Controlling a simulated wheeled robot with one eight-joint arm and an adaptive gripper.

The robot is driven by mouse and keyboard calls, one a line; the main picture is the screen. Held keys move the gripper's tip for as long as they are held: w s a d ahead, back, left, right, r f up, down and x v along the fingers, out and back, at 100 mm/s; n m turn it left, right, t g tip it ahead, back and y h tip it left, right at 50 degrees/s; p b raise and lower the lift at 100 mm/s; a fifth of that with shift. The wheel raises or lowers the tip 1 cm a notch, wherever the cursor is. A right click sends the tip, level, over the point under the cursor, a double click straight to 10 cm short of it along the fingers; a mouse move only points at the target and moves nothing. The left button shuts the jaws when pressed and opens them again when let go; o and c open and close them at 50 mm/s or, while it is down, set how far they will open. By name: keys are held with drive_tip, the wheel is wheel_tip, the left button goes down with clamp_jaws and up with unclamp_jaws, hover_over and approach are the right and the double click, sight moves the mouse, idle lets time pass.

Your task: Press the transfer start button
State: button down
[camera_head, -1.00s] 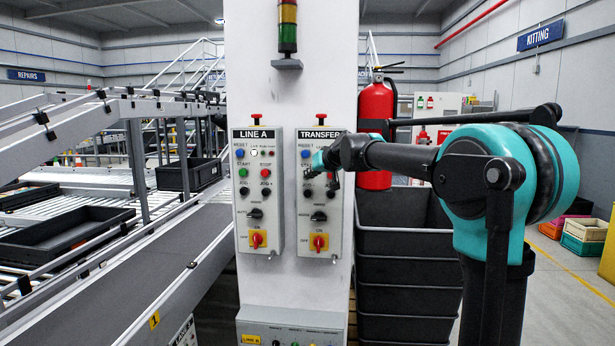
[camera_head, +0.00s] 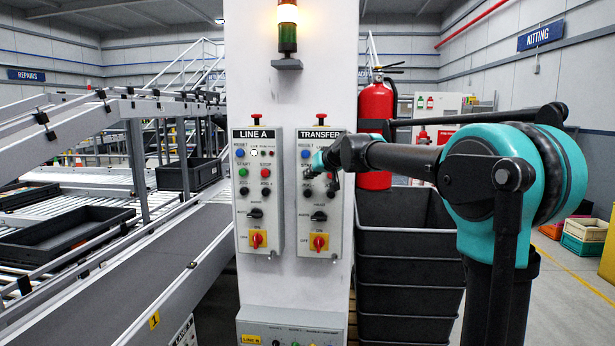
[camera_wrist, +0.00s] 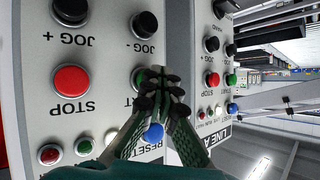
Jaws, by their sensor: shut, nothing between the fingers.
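The TRANSFER panel (camera_head: 319,225) is on the white column, right of the LINE A panel. Its green start button (camera_wrist: 137,75) is partly hidden behind my fingertips in the wrist view, where the labels appear upside down. The red STOP button (camera_wrist: 70,80) and blue RESET button (camera_wrist: 153,133) are close by. My gripper (camera_wrist: 160,80) is shut and empty, its tips right at the edge of the start button. I cannot tell whether they touch it. In the head view my gripper (camera_head: 322,172) covers part of the panel's upper half.
The LINE A panel (camera_head: 257,215) has similar buttons. The stack light (camera_head: 287,25) above glows amber. A fire extinguisher (camera_head: 376,130) and stacked dark bins (camera_head: 405,270) stand right of the column. A conveyor (camera_head: 90,240) lies to the left.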

drive_tip(key=shift+s, duration=0.65)
drive_tip(key=shift+s, duration=0.1)
drive_tip(key=shift+s+a, duration=0.1)
drive_tip(key=shift+s, duration=2.3)
drive_tip(key=s+d+f+m+g+h, duration=0.1)
drive_tip(key=s+d+f, duration=0.4)
drive_tip(key=f, duration=0.3)
drive_tip(key=s+d+f+g+h, duration=0.1)
drive_tip(key=s+d+f+h, duration=0.1)
drive_tip(key=s+d+f, duration=0.4)
drive_tip(key=s+d+f+m+g+h, duration=0.1)
drive_tip(key=s+d+f, duration=0.35)
drive_tip(key=f, duration=0.45)
drive_tip(key=s+d+f+m+g+h, duration=0.1)
drive_tip(key=s+d+f, duration=0.5)
drive_tip(key=s+f, duration=0.2)
drive_tip(key=s+d+f+m+g+h, duration=0.1)
drive_tip(key=s+d+f+h, duration=0.1)
drive_tip(key=s+d+f, duration=0.4)
drive_tip(key=s+f, duration=0.3)
drive_tip(key=s, duration=0.3)
drive_tip(key=shift+s+f+g, duration=0.2)
drive_tip(key=shift+s+g, duration=0.05)
drive_tip(key=shift+g, duration=0.15)
